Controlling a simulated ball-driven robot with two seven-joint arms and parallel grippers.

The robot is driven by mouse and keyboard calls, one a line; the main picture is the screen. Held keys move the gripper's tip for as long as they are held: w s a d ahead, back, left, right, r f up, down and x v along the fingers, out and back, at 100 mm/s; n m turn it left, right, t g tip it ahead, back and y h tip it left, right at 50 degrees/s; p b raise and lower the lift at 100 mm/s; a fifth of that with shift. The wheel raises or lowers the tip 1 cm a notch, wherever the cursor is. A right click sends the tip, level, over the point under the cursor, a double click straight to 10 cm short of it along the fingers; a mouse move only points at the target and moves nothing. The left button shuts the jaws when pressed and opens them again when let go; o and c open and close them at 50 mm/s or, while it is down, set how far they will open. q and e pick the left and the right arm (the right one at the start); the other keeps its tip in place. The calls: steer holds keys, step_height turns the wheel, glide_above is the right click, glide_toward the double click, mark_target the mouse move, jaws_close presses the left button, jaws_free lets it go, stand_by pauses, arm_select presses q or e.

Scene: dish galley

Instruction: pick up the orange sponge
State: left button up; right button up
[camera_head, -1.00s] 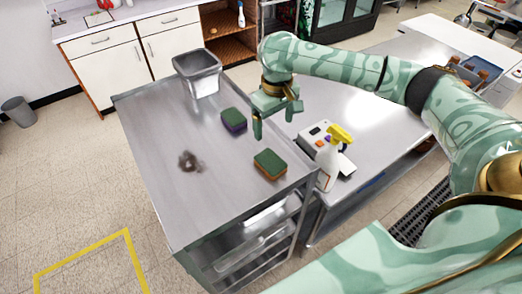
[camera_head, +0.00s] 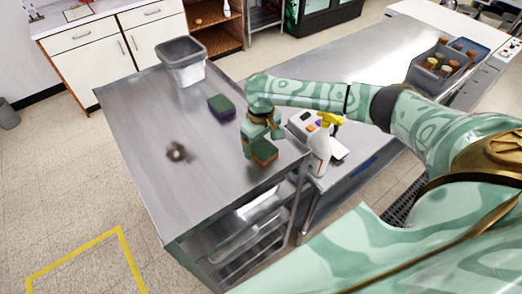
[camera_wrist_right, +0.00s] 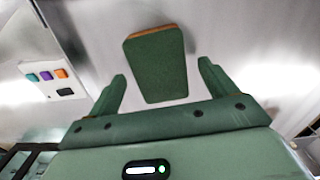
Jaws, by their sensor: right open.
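The orange sponge (camera_head: 265,152) has a green top and an orange layer below. It lies on the steel cart top near its right front edge, partly hidden by my gripper in the head view. In the right wrist view the sponge (camera_wrist_right: 156,62) shows its green face with an orange edge, ahead of and between the fingers. My right gripper (camera_head: 259,148) is open above the sponge. Its two fingers also show in the right wrist view (camera_wrist_right: 160,88), apart from the sponge's sides. My left gripper is not in view.
A green and purple sponge (camera_head: 221,107), a dark smudge (camera_head: 178,152) and a grey bin (camera_head: 182,66) are on the cart top (camera_head: 140,120). A spray bottle (camera_head: 320,150) and a white box with coloured buttons (camera_head: 303,124) stand on the right. The cart's left side is clear.

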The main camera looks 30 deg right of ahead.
mark_target(258, 145)
steer(key=shift+f, duration=0.4)
steer(key=c, duration=1.1)
steer(key=shift+o, duration=0.2)
steer(key=shift+r, duration=0.1)
steer(key=shift+r, duration=0.25)
steer(key=r, duration=0.2)
steer(key=w+r, duration=0.1)
steer(key=shift+a+r+p, duration=0.25)
steer(key=shift+r+p, duration=0.05)
steer(key=shift+r, duration=0.05)
steer(key=w+r, duration=0.1)
steer(key=w+a+r, duration=0.1)
steer(key=r, duration=0.1)
steer(key=w+a+r, duration=0.1)
steer(key=shift+r, duration=0.2)
steer(key=w+a+r+b, duration=0.1)
steer(key=w+a+r, duration=0.3)
steer(key=w, duration=0.4)
steer(key=shift+a+r+b, duration=0.2)
steer(key=shift+a+b, duration=0.15)
steer(key=shift+b, duration=0.05)
